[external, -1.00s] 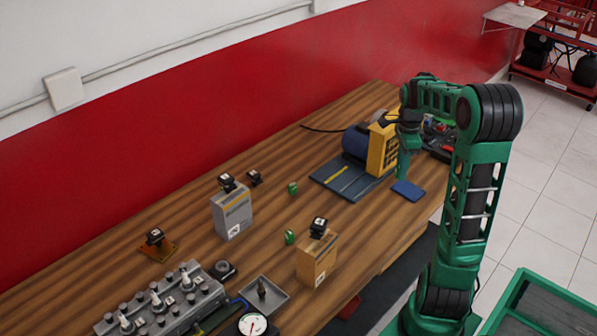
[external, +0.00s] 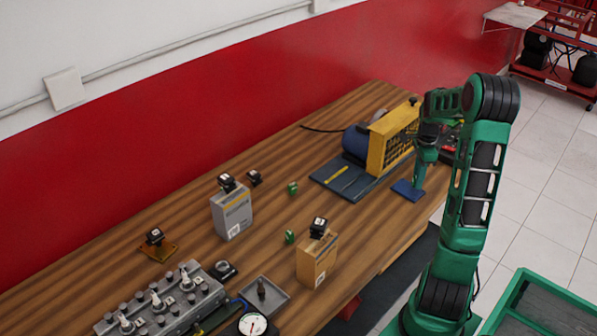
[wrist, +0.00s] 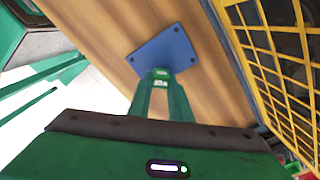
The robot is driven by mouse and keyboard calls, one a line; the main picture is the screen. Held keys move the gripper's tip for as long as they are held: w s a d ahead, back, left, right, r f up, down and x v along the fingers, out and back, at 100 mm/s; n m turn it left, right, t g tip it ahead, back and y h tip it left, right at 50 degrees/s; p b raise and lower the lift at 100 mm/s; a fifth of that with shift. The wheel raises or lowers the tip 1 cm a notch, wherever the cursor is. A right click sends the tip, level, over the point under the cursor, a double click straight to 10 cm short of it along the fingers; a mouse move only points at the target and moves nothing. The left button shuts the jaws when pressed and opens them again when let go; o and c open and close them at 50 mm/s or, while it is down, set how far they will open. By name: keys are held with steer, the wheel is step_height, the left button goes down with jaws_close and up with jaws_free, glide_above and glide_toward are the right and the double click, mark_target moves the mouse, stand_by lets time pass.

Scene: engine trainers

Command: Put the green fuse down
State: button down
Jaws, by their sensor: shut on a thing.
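My gripper (external: 418,184) points down at the blue plate (external: 403,193) near the right edge of the wooden bench. In the wrist view my gripper (wrist: 161,88) is shut on a small green fuse (wrist: 161,73) with a pale patch, which shows at the fingertips. The fuse overlaps the near edge of the blue plate (wrist: 172,42) in that view. I cannot tell whether the fuse touches the plate. In the external view the fuse is too small to make out.
Two small green pieces (external: 292,188) lie mid-bench. A grey box (external: 232,213), a tan box (external: 316,260) and an engine head (external: 165,303) stand further left. Bare wood surrounds the blue plate.

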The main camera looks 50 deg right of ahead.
steer(key=shift+f, duration=0.55)
steer(key=shift+f, duration=0.1)
steer(key=c, duration=1.6)
jaws_free()
steer(key=shift+c, duration=0.2)
step_height(320, 180, up, 11)
steer(key=shift+r, duration=0.15)
steer(key=s+a+r+n, duration=0.1)
steer(key=s+a+n, duration=0.1)
steer(key=a+n, duration=0.45)
steer(key=s+a+n, duration=0.3)
steer(key=a+n, duration=0.1)
steer(key=a, duration=0.6)
steer(key=s+a+f+n, duration=0.4)
steer(key=s+a+n, duration=0.5)
steer(key=a, duration=0.3)
steer(key=shift+s+f+n, duration=0.15)
steer(key=shift+f+n, duration=0.15)
steer(key=shift+n, duration=0.25)
